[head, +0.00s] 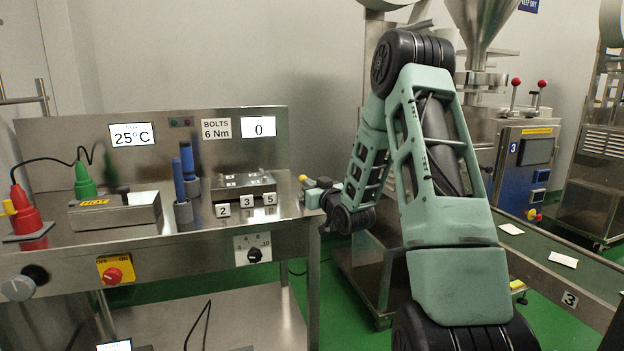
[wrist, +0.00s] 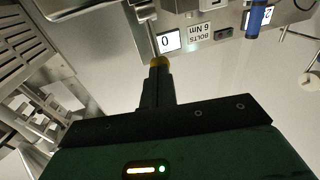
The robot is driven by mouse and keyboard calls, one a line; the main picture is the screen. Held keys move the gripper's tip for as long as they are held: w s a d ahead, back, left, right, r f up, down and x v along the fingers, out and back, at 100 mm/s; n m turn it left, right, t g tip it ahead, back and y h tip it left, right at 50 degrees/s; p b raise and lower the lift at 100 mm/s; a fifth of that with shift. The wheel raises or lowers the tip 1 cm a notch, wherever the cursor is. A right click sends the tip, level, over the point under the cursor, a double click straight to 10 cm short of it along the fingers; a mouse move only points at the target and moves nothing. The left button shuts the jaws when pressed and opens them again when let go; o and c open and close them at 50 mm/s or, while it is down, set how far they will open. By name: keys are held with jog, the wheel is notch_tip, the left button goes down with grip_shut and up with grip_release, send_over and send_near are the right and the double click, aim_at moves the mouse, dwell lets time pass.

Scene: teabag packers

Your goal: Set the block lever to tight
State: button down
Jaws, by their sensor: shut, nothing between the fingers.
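The steel bolt block (head: 245,187) sits on the bench, with several bolts on top and number tags 2, 3 and 5 along its front. A small yellow knob (head: 303,178) shows just right of it; it seems to be the end of the block's lever. In the wrist view, a metal rod (wrist: 151,38) runs down to the yellow knob (wrist: 158,61). My gripper (head: 313,190) is at the bench's right end. Its dark fingers (wrist: 157,72) are shut, with their tips at the knob; whether they touch it I cannot tell. Any lever marking is unreadable.
A display reads 0 (head: 258,127) beside a "BOLTS 6 Nm" sign (head: 216,128). Blue-handled tools (head: 188,170) stand left of the block. A dial (head: 254,254) is on the bench front. A conveyor (head: 545,255) runs at the right.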

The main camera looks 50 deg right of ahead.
jog(key=w+r+g+p, duration=0.1)
jog(key=p, duration=0.3)
jog(key=w+d+r+g+y+p, duration=0.1)
jog(key=g+p, duration=0.1)
jog(key=p, duration=0.2)
jog(key=w+d+r+m+g+y+p, duration=0.1)
jog(key=g+p, duration=0.1)
jog(key=p, duration=0.3)
jog(key=shift+w+r, duration=0.15)
jog(key=shift+r, duration=0.05)
jog(key=w+g+p, duration=0.1)
jog(key=p, duration=0.2)
jog(key=shift+d+g+y, duration=0.3)
jog(key=shift+d+y, duration=0.05)
jog(key=shift+y, duration=0.05)
jog(key=shift+w+d+f+g+y+p, duration=0.25)
jog(key=shift+w+g+p, duration=0.15)
jog(key=shift+p, duration=0.65)
jog(key=shift+w+d+f+g+y+p, duration=0.15)
jog(key=shift+w+d+g+p, duration=0.25)
jog(key=shift+p, duration=0.6)
jog(key=shift+w+a, duration=0.1)
jog(key=shift+w, duration=0.05)
